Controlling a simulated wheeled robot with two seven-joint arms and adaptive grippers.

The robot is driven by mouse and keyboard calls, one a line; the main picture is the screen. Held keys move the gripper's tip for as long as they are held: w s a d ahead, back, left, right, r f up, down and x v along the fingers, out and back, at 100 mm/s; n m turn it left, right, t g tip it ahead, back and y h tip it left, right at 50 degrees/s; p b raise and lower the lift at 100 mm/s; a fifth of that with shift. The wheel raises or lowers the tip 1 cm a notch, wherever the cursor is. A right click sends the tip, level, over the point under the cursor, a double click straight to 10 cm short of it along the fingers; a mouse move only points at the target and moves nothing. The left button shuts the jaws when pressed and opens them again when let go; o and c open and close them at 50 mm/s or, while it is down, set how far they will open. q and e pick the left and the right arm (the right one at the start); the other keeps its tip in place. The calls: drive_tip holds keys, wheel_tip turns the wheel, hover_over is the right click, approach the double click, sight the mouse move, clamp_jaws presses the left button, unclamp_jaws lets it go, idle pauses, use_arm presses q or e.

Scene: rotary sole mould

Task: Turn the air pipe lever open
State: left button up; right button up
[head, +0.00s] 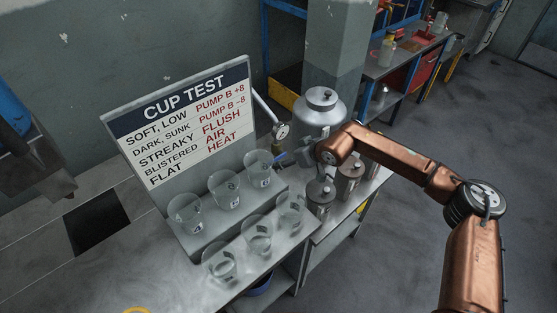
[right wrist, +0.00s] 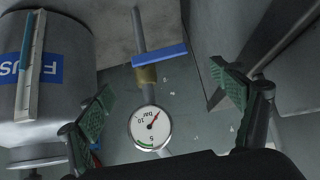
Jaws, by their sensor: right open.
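In the right wrist view, the air pipe (right wrist: 139,30) runs down to a brass valve (right wrist: 147,75) with a blue lever (right wrist: 161,55). The lever lies crosswise to the pipe. A round bar gauge (right wrist: 151,128) with a red needle sits below the valve; it also shows in the head view (head: 282,131). My right gripper (right wrist: 163,84) is open, with green-padded fingers on either side of the valve and lever, apart from them. In the head view, my right gripper (head: 303,156) is small and partly hidden beside the silver tank. My left gripper is not in view.
A silver tank (head: 321,108) stands close behind my right wrist; a tank with a blue label (right wrist: 40,70) fills the wrist view's left. Small metal canisters (head: 349,178) stand below my arm. The cup test board (head: 180,125) and several clear cups (head: 225,190) are to the left.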

sight(277, 160)
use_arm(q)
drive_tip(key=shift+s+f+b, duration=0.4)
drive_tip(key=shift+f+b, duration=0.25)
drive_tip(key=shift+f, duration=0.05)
use_arm(e)
drive_tip(key=x, duration=0.7)
drive_tip(key=shift+w+a+f, duration=0.1)
drive_tip(key=shift+w+f, duration=0.05)
drive_tip(key=shift+f, duration=0.1)
drive_tip(key=c, duration=1.7)
drive_tip(key=shift+a+n+t+h+p, duration=0.15)
drive_tip(key=shift+n+t+h+p, duration=0.3)
drive_tip(key=shift+p, duration=0.2)
drive_tip(key=shift+f+n+t+h+p, duration=0.25)
drive_tip(key=shift+f+t+h+p, duration=0.1)
drive_tip(key=shift+f+h, duration=0.1)
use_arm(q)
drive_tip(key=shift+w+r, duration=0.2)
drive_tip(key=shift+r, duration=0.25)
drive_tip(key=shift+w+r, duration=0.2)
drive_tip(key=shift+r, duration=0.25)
use_arm(e)
drive_tip(key=shift+f+t+h, duration=0.3)
